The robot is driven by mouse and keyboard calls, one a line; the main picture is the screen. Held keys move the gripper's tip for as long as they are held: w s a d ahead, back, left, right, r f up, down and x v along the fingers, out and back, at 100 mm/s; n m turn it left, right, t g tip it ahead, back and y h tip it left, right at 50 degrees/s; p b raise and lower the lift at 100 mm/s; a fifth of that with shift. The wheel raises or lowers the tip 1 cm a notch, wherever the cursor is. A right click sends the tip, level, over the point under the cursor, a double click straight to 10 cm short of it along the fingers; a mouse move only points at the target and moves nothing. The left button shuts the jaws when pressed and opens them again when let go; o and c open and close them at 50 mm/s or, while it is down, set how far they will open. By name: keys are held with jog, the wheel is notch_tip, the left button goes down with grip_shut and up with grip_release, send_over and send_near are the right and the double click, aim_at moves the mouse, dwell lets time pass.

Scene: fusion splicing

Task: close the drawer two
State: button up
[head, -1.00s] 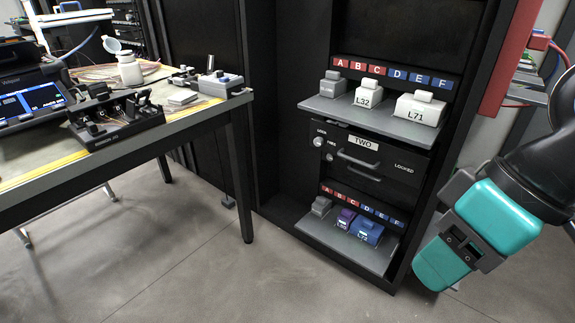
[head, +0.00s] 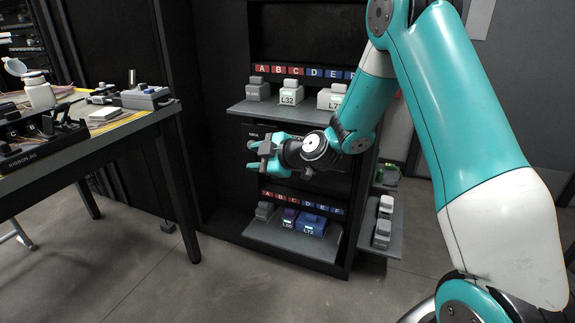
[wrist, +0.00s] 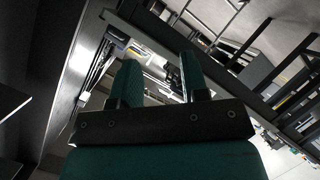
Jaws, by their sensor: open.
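My gripper (head: 252,155) is open and empty in the head view, in front of the black cabinet between its two grey shelves, with its fingers pointing left. The drawer two front is mostly hidden behind my gripper and wrist; only a dark strip of that section shows just under the upper shelf. I cannot tell from this view how far out the drawer stands. In the wrist view the two teal fingers (wrist: 158,82) stand apart with nothing between them.
The upper shelf (head: 262,112) holds grey blocks including L32; the lower shelf (head: 285,247) holds grey, purple and blue blocks. A workbench (head: 95,135) with tools stands at the left. A side shelf (head: 383,225) with blocks is at the right. The floor between bench and cabinet is clear.

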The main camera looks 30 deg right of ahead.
jog(key=w+d+f+t+h+b, duration=0.1)
jog(key=w+d+f+t+h, duration=0.1)
jog(key=d+f+h, duration=0.5)
jog(key=w+d+f+t+h, duration=0.15)
jog(key=d+f, duration=0.45)
jog(key=d, duration=0.6)
jog(key=r+b+x, duration=0.1)
jog(key=x, duration=1.5)
jog(key=shift+w+a, duration=0.35)
jog(key=shift+t, duration=0.25)
jog(key=shift+c, duration=0.4)
grip_shut()
